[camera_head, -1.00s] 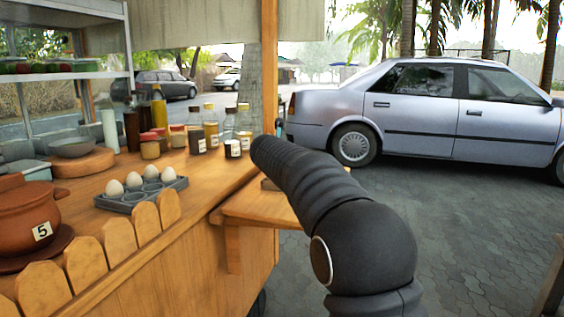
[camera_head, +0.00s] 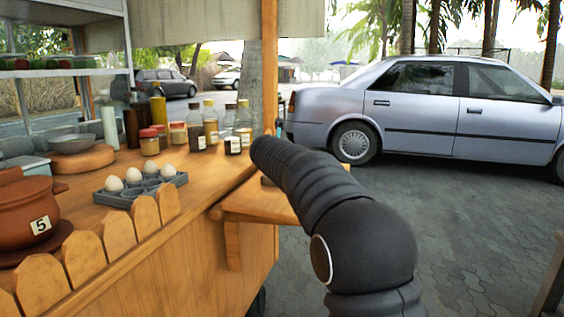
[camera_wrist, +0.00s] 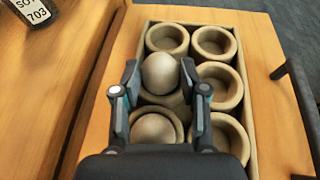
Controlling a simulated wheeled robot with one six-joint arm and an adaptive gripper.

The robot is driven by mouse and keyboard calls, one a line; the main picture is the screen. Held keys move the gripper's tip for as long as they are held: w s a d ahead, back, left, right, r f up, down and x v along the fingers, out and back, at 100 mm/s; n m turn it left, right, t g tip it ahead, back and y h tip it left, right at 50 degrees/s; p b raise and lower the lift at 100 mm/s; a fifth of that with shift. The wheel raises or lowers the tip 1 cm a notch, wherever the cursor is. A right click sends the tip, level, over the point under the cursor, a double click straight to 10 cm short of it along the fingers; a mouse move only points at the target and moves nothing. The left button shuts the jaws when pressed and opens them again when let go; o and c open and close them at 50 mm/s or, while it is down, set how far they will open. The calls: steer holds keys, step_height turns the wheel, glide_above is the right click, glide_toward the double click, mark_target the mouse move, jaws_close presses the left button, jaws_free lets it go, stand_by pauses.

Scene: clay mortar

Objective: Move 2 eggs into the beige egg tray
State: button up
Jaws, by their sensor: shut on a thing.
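In the wrist view, my gripper (camera_wrist: 160,78) is shut on an egg (camera_wrist: 161,68), with one finger on each side. The held egg is over the middle-left cup of the beige egg tray (camera_wrist: 246,100); I cannot tell whether it touches the cup. A second egg (camera_wrist: 153,129) sits in the cup below it in the picture. The other visible cups look empty. In the head view, white eggs (camera_head: 114,184) sit in a grey tray (camera_head: 120,199) on the counter. My arm hides my gripper and most of the beige tray's area there.
The beige tray rests on a wooden side shelf (camera_head: 240,208). A wooden picket edge (camera_head: 84,257) fronts the counter. A brown clay pot (camera_head: 25,215) stands left of the grey tray; bottles and jars (camera_head: 210,124) stand behind. A dark bar (camera_wrist: 296,95) is right of the beige tray.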

steer(key=shift+f, duration=0.1)
steer(key=o, duration=0.9)
